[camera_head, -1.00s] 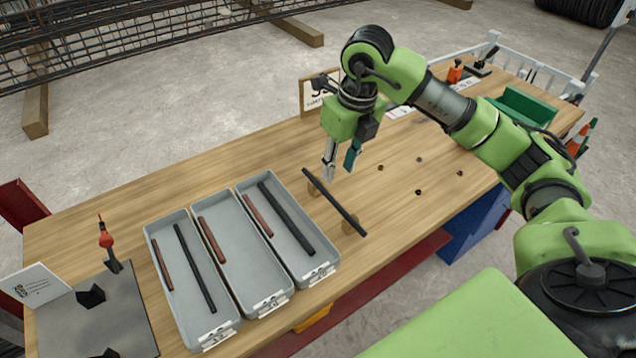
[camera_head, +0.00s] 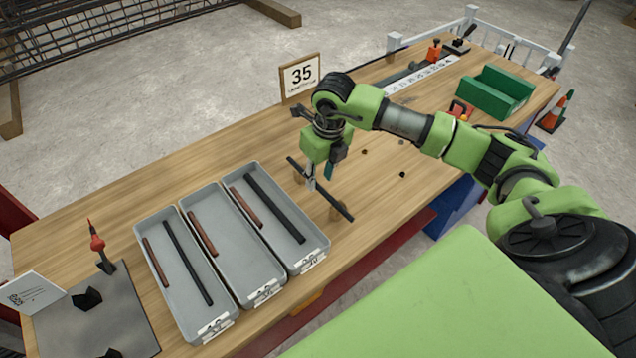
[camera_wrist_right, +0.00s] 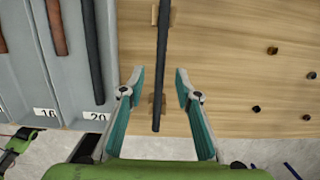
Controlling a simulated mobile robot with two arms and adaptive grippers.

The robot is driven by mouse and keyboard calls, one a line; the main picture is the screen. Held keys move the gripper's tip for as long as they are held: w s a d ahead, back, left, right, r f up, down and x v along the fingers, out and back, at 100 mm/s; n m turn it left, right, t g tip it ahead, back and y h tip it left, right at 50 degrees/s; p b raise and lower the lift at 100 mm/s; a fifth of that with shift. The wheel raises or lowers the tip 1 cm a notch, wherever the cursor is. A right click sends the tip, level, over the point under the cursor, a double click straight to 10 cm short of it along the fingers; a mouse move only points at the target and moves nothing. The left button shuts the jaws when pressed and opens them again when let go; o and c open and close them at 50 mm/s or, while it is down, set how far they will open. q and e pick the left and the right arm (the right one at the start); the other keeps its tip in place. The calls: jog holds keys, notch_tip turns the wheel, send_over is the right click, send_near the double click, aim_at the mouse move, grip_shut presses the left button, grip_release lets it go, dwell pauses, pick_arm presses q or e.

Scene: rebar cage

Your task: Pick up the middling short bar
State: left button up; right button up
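A dark bar (camera_head: 335,202) rests on small wooden supports right of three grey trays; it also shows in the wrist view (camera_wrist_right: 162,50). My right gripper (camera_head: 319,178) is over this bar, pointing down. In the wrist view my right gripper (camera_wrist_right: 159,75) is open, with one finger on each side of the bar and gaps between. Short reddish-brown bars lie in the left tray (camera_head: 156,262), the middle tray (camera_head: 202,233) and the right tray (camera_head: 246,207). Long dark bars lie in the left tray (camera_head: 188,262) and right tray (camera_head: 274,208). My left gripper is out of view.
The middle tray (camera_head: 235,265) has bare floor beside its short bar. Small dark pieces (camera_head: 402,174) dot the table on the right. A green bin (camera_head: 497,95) stands at the far right. A grey plate (camera_head: 115,310) lies at left.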

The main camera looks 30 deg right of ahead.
aim_at(318, 187)
jog(key=shift+w+f, duration=0.2)
jog(key=shift+f, duration=1.05)
grip_shut()
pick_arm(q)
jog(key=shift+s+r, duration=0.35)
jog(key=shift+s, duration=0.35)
pick_arm(e)
jog(key=shift+w+r, duration=0.1)
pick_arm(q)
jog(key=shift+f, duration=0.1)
pick_arm(e)
jog(key=shift+r, duration=0.1)
